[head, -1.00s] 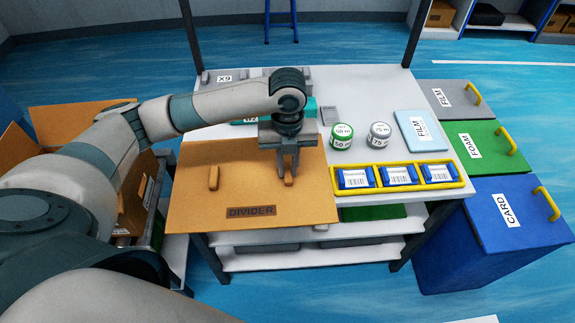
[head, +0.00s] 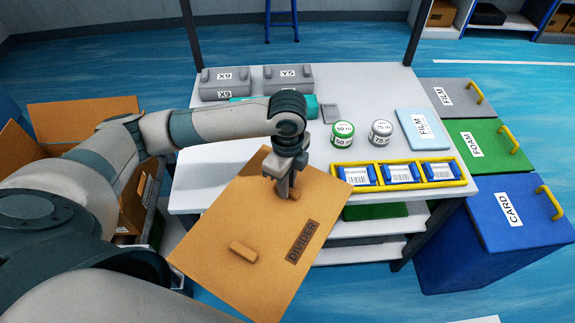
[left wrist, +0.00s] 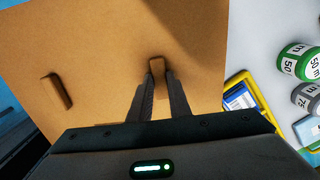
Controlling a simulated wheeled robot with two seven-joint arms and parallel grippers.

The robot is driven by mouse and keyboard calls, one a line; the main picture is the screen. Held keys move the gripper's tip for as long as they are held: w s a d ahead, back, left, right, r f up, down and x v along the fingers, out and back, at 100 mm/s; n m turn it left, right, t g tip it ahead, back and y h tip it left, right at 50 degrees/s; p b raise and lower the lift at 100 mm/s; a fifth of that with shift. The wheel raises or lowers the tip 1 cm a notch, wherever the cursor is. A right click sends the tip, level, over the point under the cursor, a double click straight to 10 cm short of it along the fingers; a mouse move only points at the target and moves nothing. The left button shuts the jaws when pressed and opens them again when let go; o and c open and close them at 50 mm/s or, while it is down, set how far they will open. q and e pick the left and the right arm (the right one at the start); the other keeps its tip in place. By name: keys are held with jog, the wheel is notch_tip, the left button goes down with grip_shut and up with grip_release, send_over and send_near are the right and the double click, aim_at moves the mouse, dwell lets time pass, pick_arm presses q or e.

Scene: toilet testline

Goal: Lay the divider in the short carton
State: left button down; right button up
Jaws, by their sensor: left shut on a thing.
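The divider (head: 240,215) is a flat brown cardboard sheet with two raised tabs and a DIVIDER label. My left gripper (head: 283,192) is shut on the tab nearer the table; the tab also shows between the fingers in the left wrist view (left wrist: 157,66). The divider is turned and sticks out past the table's front left edge; its far part overlaps the table top in the head view. Open brown cartons (head: 85,115) stand at the left, partly hidden behind my left arm. I cannot tell which is the short one. My right gripper is not in view.
The white table (head: 220,150) holds grey cases (head: 225,84), a green-labelled roll (head: 342,134), a grey roll (head: 381,133), a FILM pack (head: 418,130) and a yellow tray (head: 450,183) of blue boxes.

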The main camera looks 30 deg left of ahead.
aim_at(284, 216)
pick_arm(q)
jog(key=n, duration=0.1)
jog(key=s+f+n, duration=0.1)
jog(key=n, duration=0.3)
jog(key=shift+s+d+f, duration=0.35)
jog(key=n, duration=0.1)
jog(key=s+f+n, duration=0.1)
jog(key=n, duration=0.1)
jog(key=n+b, duration=0.1)
jog(key=n, duration=0.1)
jog(key=shift+s+d+f, duration=0.15)
jog(key=shift+s+d, duration=0.2)
jog(key=n, duration=0.1)
jog(key=s+n, duration=0.1)
jog(key=n, duration=0.1)
jog(key=f+n, duration=0.1)
jog(key=shift+s+d+n+b, duration=0.3)
jog(key=shift+n+b, duration=0.05)
jog(key=shift+n, duration=0.05)
jog(key=n, duration=0.2)
jog(key=s+n, duration=0.1)
jog(key=shift+s+d+f+n, duration=0.1)
jog(key=shift+d+f+n, duration=0.15)
jog(key=shift+f+n, duration=0.15)
